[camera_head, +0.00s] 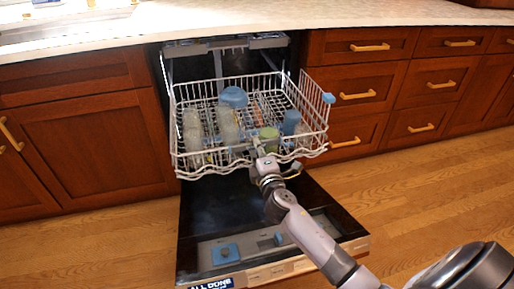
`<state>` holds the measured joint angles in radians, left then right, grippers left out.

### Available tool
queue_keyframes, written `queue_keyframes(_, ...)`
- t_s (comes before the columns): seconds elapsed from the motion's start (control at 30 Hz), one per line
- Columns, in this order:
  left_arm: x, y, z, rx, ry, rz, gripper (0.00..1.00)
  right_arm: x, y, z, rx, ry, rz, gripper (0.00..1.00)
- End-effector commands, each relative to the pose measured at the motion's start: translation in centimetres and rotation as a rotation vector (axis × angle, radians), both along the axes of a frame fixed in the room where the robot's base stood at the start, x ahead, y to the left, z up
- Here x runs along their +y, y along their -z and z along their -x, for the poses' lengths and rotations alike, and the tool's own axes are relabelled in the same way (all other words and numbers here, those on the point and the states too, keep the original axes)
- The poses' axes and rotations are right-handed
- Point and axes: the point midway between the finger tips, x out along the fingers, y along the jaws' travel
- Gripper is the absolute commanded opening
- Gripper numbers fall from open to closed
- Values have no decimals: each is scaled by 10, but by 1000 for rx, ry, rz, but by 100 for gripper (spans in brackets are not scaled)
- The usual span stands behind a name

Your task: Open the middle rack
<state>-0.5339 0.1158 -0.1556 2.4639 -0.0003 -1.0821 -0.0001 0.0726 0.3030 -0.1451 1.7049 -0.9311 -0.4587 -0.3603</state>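The middle rack (187,166) is a white wire basket, and it stands well out of the dishwasher, above the lowered door (205,215). It holds clear glasses (193,130), a blue bowl (233,97), a green cup (268,138) and a blue cup (291,121). My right gripper (257,147) is at the rack's front edge, near the middle, and appears to touch it. Its fingers are small and partly lost among the wires, so I cannot tell whether they are open or shut. My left gripper is not in view.
A top rack (225,44) sits inside the dishwasher under the countertop (250,16). The door lies open below the middle rack. Wooden cabinets and drawers (359,83) with brass handles flank both sides. The wooden floor (430,190) at right is clear apart from my arm.

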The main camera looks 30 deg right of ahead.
Motion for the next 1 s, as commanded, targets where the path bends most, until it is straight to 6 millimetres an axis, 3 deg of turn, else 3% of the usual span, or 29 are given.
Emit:
queue_keyframes(0.27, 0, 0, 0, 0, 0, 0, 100, 0, 0, 0, 0, 0, 0, 40)
queue_keyframes(0.63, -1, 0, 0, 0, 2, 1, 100, 2, 0, 6, 0, 0, -1, 40)
queue_keyframes(0.77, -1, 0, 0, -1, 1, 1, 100, 6, 1, 25, 2, 1, -1, 40)
queue_keyframes(1.0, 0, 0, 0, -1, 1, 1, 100, 19, 1, 76, 4, 1, -2, 40)
